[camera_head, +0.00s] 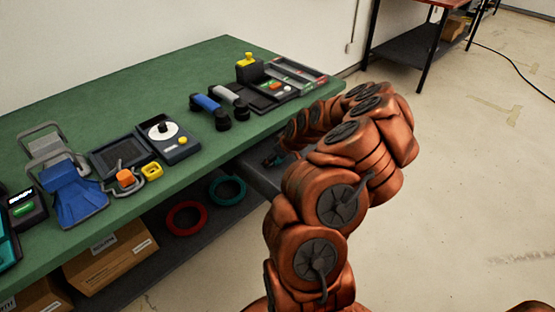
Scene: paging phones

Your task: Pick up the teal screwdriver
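I cannot make out a teal screwdriver in this view. My arm reaches up and bends over toward the front edge of the green-topped workbench (190,190). My gripper (270,161) shows only as a small dark shape below that edge, partly hidden behind my arm. It is over or in an open grey drawer (262,182) under the bench top. My arm covers much of the drawer, so its contents are hidden. I cannot tell whether the gripper is open or shut, or whether it holds anything.
Phone-like handsets (208,105), a dial device (166,133), a grey tray (290,80) and a blue holder (75,192) stand on the bench. Floor at right is clear.

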